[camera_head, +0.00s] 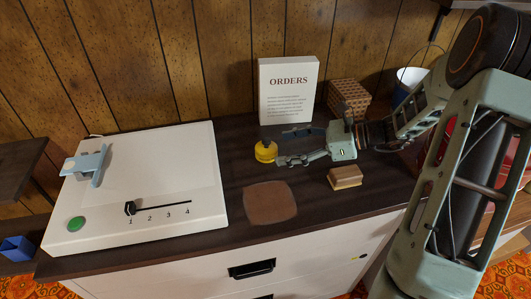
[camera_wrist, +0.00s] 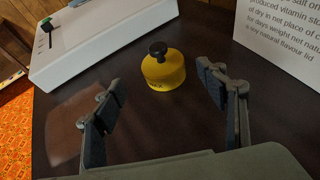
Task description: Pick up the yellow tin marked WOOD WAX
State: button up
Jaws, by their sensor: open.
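The yellow tin (camera_head: 265,153) stands upright on the dark worktop, in front of the ORDERS board. It is short and round with a black knob on top; it also shows in the wrist view (camera_wrist: 163,72). Its marking is too small to read in full. My gripper (camera_head: 284,147) is open and low over the worktop, just right of the tin in the head view. In the wrist view the two fingers (camera_wrist: 158,82) are spread, with the tin ahead of and between their tips. The gap between them holds nothing.
The white ORDERS board (camera_head: 288,92) stands behind the tin. A white unit (camera_head: 150,190) with a numbered slider and green button fills the left. A wooden block (camera_head: 345,177) and a flat brown patch (camera_head: 270,202) lie in front. A woven box (camera_head: 350,93) stands behind my gripper.

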aim_at(271, 147)
jog(key=x, duration=0.3)
jog(key=b+x, duration=0.1)
jog(key=x, duration=0.2)
jog(key=shift+w+a+f, duration=0.15)
jog(key=shift+w+a, duration=0.15)
jog(key=c, duration=1.4)
jog(key=shift+o, duration=0.2)
